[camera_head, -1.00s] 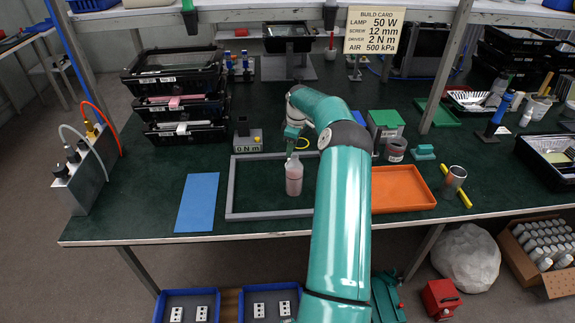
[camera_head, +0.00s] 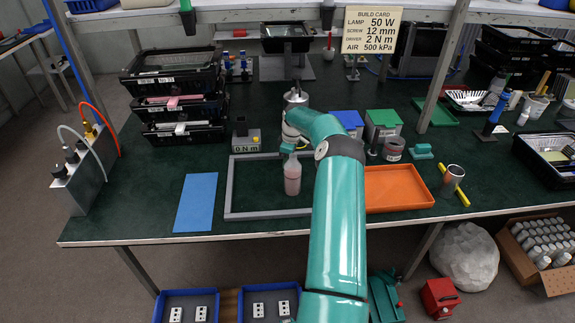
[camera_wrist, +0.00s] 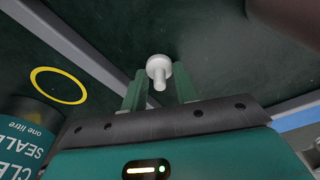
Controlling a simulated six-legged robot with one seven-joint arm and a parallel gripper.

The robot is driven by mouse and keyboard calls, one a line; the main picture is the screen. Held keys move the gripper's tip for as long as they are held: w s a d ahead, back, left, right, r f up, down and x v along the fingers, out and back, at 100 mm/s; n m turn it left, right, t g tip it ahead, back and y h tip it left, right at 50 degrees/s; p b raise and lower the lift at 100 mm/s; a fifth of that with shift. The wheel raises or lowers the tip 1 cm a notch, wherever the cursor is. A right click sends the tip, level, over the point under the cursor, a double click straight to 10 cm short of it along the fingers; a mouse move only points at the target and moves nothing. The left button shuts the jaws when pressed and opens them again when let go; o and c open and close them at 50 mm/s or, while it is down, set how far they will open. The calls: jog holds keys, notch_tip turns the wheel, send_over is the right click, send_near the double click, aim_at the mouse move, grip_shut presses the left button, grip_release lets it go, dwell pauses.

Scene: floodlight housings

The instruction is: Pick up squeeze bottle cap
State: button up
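A white squeeze bottle cap (camera_wrist: 158,70), a round disc with a short stem, shows in the wrist view between the tips of my two green fingers. My gripper (camera_wrist: 160,80) has its fingers apart, one on each side of the cap; I see no clear grip on it. How far the cap is below the fingertips is hard to tell. In the head view my gripper (camera_head: 288,149) is just above and behind the pinkish squeeze bottle (camera_head: 292,179), which stands upright inside the grey frame (camera_head: 229,190). The cap does not show in the head view.
A metal can (camera_head: 295,97) stands behind my gripper. A yellow ring (camera_wrist: 58,85) lies on the green table near it. The blue mat (camera_head: 197,203) is left of the frame; an orange tray (camera_head: 398,188) is to the right. Black bins (camera_head: 175,80) are stacked at left.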

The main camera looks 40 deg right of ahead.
jog(key=shift+c, duration=0.6)
